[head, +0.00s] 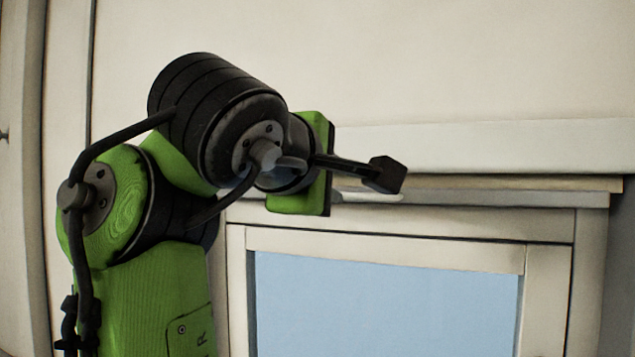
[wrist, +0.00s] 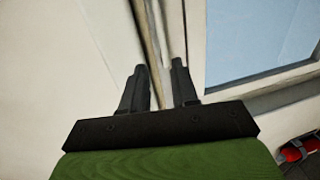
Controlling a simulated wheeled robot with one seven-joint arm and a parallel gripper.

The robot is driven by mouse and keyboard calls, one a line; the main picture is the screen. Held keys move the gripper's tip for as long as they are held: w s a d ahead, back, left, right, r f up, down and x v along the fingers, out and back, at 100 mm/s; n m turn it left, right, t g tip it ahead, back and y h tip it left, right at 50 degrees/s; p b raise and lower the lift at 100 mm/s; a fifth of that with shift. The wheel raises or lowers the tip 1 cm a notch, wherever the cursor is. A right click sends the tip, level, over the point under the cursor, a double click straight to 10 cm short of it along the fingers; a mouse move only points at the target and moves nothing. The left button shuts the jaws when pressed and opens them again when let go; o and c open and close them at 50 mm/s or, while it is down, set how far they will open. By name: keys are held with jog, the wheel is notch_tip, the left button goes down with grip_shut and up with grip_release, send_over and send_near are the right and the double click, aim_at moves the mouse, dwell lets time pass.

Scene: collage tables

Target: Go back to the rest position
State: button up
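My gripper (head: 385,175) is in the middle of the head view, at the end of my bent green and black arm. It points right, in front of a pale ledge. In the wrist view, my gripper's two dark fingers (wrist: 158,68) stand apart with a gap between them. Nothing is held between them. Only pale surfaces and a narrow strip show beyond the fingertips.
A pale ledge (head: 480,198) runs behind and below my gripper. Under it is a cream frame around a blue panel (head: 390,305), also in the wrist view (wrist: 255,40). A pale wall (head: 450,60) fills the back. A small red object (wrist: 292,152) shows at lower right.

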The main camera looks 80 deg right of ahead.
jog(key=v, duration=0.4)
jog(key=shift+a+r, duration=0.1)
jog(key=shift+a, duration=0.05)
dwell(0.4)
